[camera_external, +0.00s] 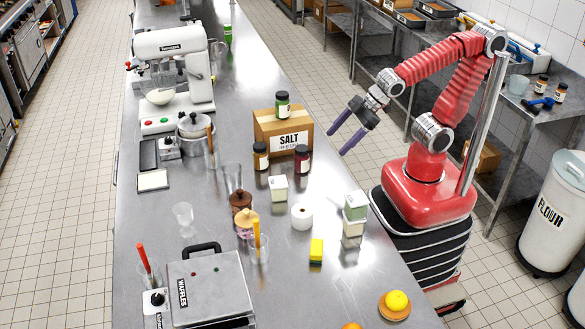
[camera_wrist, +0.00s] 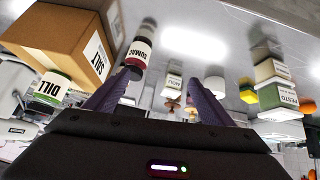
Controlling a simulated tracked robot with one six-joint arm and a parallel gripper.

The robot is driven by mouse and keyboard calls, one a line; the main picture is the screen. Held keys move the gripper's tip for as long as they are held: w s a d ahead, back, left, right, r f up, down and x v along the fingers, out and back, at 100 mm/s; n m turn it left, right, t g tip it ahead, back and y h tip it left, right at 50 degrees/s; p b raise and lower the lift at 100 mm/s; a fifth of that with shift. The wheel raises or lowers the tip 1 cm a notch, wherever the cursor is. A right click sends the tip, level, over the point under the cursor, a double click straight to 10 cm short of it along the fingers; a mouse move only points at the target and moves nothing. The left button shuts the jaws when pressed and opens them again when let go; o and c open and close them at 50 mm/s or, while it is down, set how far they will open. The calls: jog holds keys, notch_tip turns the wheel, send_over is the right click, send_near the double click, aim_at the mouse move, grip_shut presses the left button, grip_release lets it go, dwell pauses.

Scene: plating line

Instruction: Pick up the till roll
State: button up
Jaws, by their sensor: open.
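The till roll (camera_external: 302,216) is a white roll with a dark core hole on top, standing on the steel counter among small boxes. In the wrist view it is probably the white shape (camera_wrist: 214,86) beyond my right finger. My gripper (camera_external: 344,132) hangs at the counter's right edge, above and behind the roll, well apart from it. Its purple fingers are apart and empty; in the wrist view the gripper (camera_wrist: 163,85) points over the counter.
A sumac jar (camera_external: 302,161) and a salt carton (camera_external: 270,133) stand near my gripper. A white box (camera_external: 277,188) is left of the roll, stacked green and white boxes (camera_external: 355,206) right, a yellow sponge (camera_external: 317,250) in front. Counter right of the sumac jar is clear.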

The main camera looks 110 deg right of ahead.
aim_at(310, 206)
jog(key=w+a+f+n+t+y, duration=0.1)
jog(key=w+a+f, duration=0.1)
jog(key=w+a, duration=0.1)
jog(key=w+a+f+n+t+y, duration=0.1)
jog(key=w+a+f, duration=0.1)
jog(key=w, duration=0.4)
jog(key=w+a+f+n+t+y, duration=0.1)
jog(key=w+a+f+y, duration=0.1)
jog(key=w+a+f, duration=0.1)
jog(key=shift+w+a+n+t, duration=0.3)
jog(key=shift+w+a+n, duration=0.1)
jog(key=shift+w+a, duration=0.3)
jog(key=a+f+y, duration=0.1)
jog(key=a, duration=0.1)
jog(key=a+f+n+y, duration=0.1)
jog(key=a+y, duration=0.1)
jog(key=a, duration=0.1)
jog(key=shift+w+a+f, duration=0.2)
jog(key=shift+a+f, duration=0.1)
jog(key=shift+f, duration=0.1)
jog(key=shift+a+n+y, duration=0.3)
jog(key=shift+a, duration=0.1)
jog(key=shift+f, duration=0.1)
jog(key=shift+x, duration=1.2)
jog(key=shift+w, duration=0.1)
jog(key=shift+x, duration=2.45)
